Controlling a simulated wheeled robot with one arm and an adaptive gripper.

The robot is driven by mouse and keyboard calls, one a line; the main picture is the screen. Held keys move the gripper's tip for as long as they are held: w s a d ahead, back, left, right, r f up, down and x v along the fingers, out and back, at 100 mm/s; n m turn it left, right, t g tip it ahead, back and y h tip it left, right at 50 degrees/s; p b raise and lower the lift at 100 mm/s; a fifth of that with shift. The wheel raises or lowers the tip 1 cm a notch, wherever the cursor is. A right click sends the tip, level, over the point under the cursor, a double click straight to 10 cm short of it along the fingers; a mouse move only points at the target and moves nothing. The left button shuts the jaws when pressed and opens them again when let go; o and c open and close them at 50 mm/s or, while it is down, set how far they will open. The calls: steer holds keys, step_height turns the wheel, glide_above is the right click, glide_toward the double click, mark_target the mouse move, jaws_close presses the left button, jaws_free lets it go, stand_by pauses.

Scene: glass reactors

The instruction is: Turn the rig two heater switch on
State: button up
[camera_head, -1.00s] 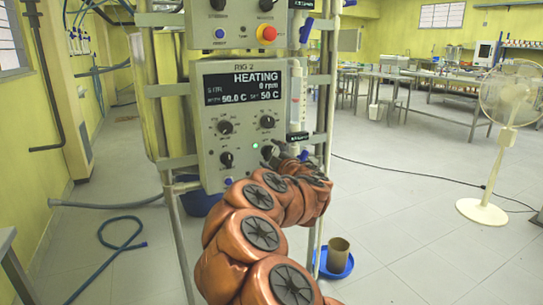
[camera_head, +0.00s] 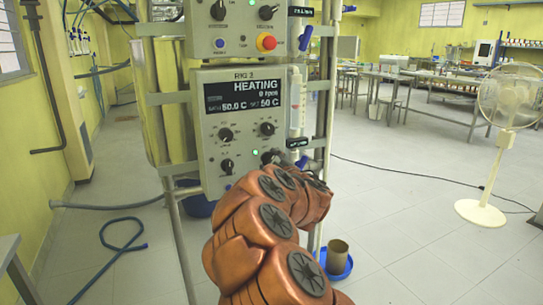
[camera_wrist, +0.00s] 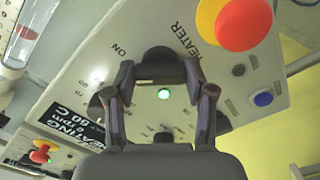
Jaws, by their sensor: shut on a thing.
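The rig 2 control box (camera_head: 236,135) stands on the rack in the middle of the head view. Its display (camera_head: 241,96) reads HEATING, 0 rpm and 50 C. The dark heater switch (camera_head: 268,157) is at its lower right, beside a small lit green lamp (camera_head: 254,154). In the wrist view the words ON and HEATER show near the switch, and the lit green lamp (camera_wrist: 164,94) shows between my fingers. My gripper (camera_wrist: 160,72) is shut on the switch; its fingertips partly hide it, so its exact angle cannot be told. My arm hides the gripper in the head view.
Above is another control box (camera_head: 238,30) with a red emergency button (camera_head: 266,42). A glass column (camera_head: 297,100) stands right beside the rig 2 box. A blue tray with a brown beaker (camera_head: 337,257) is on the floor. A white fan (camera_head: 495,130) stands far right.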

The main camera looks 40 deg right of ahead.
steer(key=m+p, duration=0.2)
steer(key=p, duration=0.1)
steer(key=m+p, duration=0.1)
steer(key=p, duration=0.1)
steer(key=shift+w+r+m, duration=0.1)
steer(key=shift+r+m, duration=0.15)
steer(key=shift+m, duration=0.15)
steer(key=shift+f+m+p, duration=0.1)
steer(key=shift+m+p, duration=0.2)
steer(key=shift+p, duration=0.2)
steer(key=shift+f, duration=0.1)
steer(key=o, duration=1.2)
steer(key=shift+c, duration=0.2)
